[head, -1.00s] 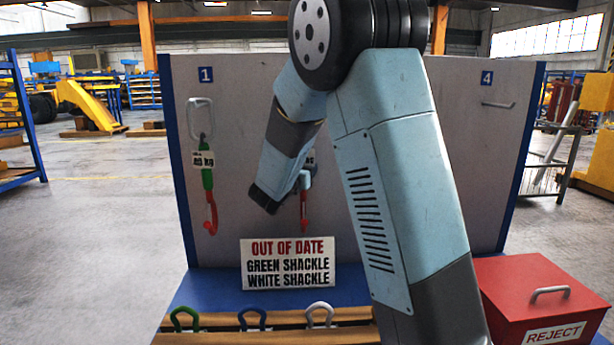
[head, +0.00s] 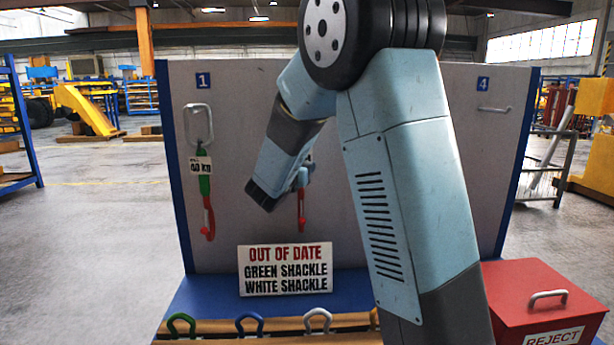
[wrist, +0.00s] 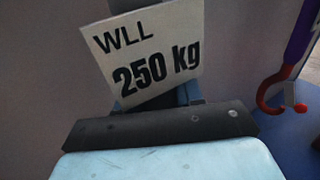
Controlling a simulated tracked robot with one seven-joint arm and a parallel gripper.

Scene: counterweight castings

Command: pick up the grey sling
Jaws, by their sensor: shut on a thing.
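The grey sling shows in the wrist view as a short piece of dark grey strap (wrist: 128,8) above a white tag (wrist: 148,50) reading "WLL 250 kg". My gripper (head: 301,178) is in front of the board, shut on this sling. In the head view my arm hides most of the sling; its red hook (head: 301,212) hangs below the gripper. The wrist housing covers the lower part of the wrist view, and the fingertips are hidden behind the tag.
A green sling (head: 204,184) with a red hook hangs at position 1. A purple sling (wrist: 301,38) hangs right in the wrist view. Several shackles stand in a wooden rack (head: 210,328) below an out-of-date sign (head: 285,269). A red reject box (head: 545,300) stands right.

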